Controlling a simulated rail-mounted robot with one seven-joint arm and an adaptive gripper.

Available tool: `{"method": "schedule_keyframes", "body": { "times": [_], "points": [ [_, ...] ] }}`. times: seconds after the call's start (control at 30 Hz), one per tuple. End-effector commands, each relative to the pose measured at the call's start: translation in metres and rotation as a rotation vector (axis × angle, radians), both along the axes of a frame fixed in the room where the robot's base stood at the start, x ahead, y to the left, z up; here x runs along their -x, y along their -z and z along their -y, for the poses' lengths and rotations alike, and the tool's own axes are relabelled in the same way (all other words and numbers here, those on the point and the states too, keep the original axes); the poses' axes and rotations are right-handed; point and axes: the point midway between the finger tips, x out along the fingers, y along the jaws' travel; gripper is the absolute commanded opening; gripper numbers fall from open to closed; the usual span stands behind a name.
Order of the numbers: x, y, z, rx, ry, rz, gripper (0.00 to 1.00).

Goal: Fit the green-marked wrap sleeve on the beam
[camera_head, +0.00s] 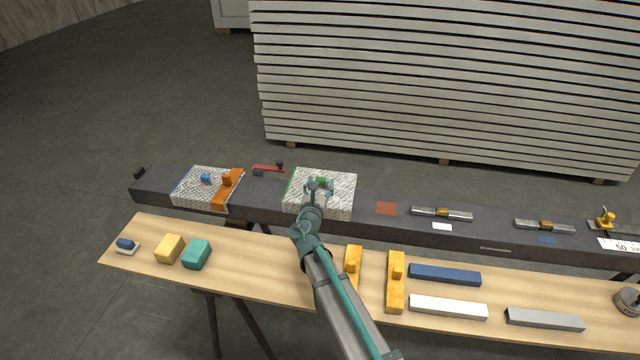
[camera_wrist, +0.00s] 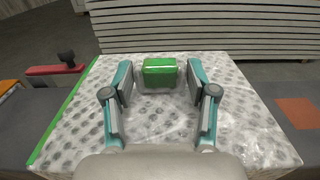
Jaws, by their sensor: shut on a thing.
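The green-marked wrap sleeve (camera_head: 341,186) is a white bubble-textured cover with a green stripe along its left edge. It lies over the top of the dark beam (camera_head: 265,207), with a flap down the front face; I cannot tell whether it touches the beam all over. In the wrist view the sleeve (camera_wrist: 70,130) fills the middle, and its green grip block (camera_wrist: 159,72) stands up from the top. The sleeve's underside is hidden.
Left on the beam, a blue-marked sleeve (camera_head: 190,190) carries an orange clamp (camera_head: 225,192). A red-handled tool (camera_head: 268,168) lies between the sleeves. A rust-red patch (camera_head: 386,209) and metal bars (camera_head: 441,214) are to the right. A wooden bench (camera_head: 270,270) with blocks runs in front.

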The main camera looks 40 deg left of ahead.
Motion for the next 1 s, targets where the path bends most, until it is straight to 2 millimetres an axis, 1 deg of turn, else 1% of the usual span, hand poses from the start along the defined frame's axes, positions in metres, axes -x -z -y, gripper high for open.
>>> {"method": "schedule_keyframes", "body": {
  "times": [0.33,1.0],
  "points": [
    [0.0,0.002,0.0,0.0,0.0,0.0,0.22],
    [0.0,0.024,0.0,0.0,0.0,0.0,0.22]
  ]
}}
